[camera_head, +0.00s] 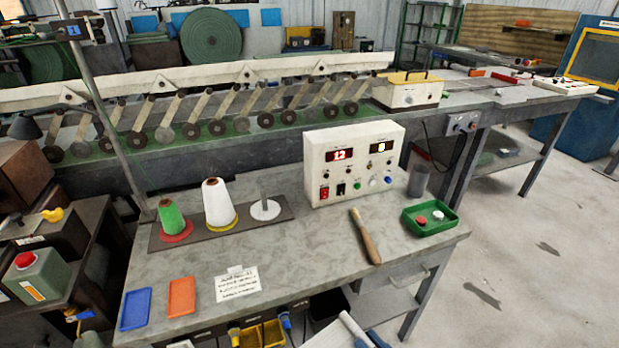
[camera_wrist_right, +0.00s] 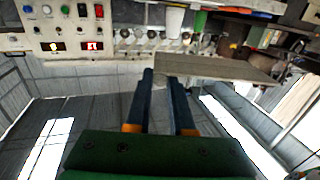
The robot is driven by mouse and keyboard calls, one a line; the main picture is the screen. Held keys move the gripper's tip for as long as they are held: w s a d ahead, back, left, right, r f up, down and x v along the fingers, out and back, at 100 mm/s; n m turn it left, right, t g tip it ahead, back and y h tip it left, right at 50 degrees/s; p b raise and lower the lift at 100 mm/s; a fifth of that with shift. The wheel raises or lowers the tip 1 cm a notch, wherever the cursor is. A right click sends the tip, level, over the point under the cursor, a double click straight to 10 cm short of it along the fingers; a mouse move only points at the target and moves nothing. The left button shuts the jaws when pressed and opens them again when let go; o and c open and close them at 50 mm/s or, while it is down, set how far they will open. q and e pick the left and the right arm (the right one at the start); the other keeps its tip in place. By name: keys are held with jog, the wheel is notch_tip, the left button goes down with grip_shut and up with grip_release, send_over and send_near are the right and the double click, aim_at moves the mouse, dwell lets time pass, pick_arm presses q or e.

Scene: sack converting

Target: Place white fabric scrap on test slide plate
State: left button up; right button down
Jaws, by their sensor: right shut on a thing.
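In the head view my right gripper (camera_head: 378,338) shows only in part at the bottom edge, in front of the bench. In the right wrist view the dark fingers (camera_wrist_right: 160,76) are shut on a flat piece (camera_wrist_right: 220,68) that looks grey-brown in shade and extends right from the fingertips. It is held in the air. I cannot tell for certain which thing is the test slide plate. A blue flat plate (camera_head: 136,309) and an orange one (camera_head: 182,297) lie at the bench's front left. My left gripper is not visible.
On the bench (camera_head: 310,240) are a control box (camera_head: 353,163), green (camera_head: 172,217) and white (camera_head: 217,204) thread cones, a wooden-handled tool (camera_head: 365,237), a green tray (camera_head: 430,218), a grey cup (camera_head: 418,181) and a written card (camera_head: 237,284). The middle front is clear.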

notch_tip(320, 180, up, 9)
jog(key=s+a+m+h, duration=0.1)
jog(key=s, duration=0.1)
jog(key=shift+w+d+r+m+t+h, duration=0.25)
jog(key=shift+d+m+h, duration=0.65)
jog(key=shift+m+h, duration=1.65)
jog(key=shift+w+d+r+m+t+h, duration=0.25)
jog(key=shift+d+m+h, duration=0.95)
jog(key=shift+h, duration=2.4)
jog(key=shift+d+r+m+t+h, duration=0.1)
jog(key=shift+d+r+m+h, duration=0.4)
jog(key=shift+m+h, duration=2.15)
jog(key=shift+d+f+n+h, duration=0.1)
jog(key=shift+d+n+h, duration=0.1)
jog(key=shift+n+h, duration=0.2)
jog(key=shift+a, duration=0.15)
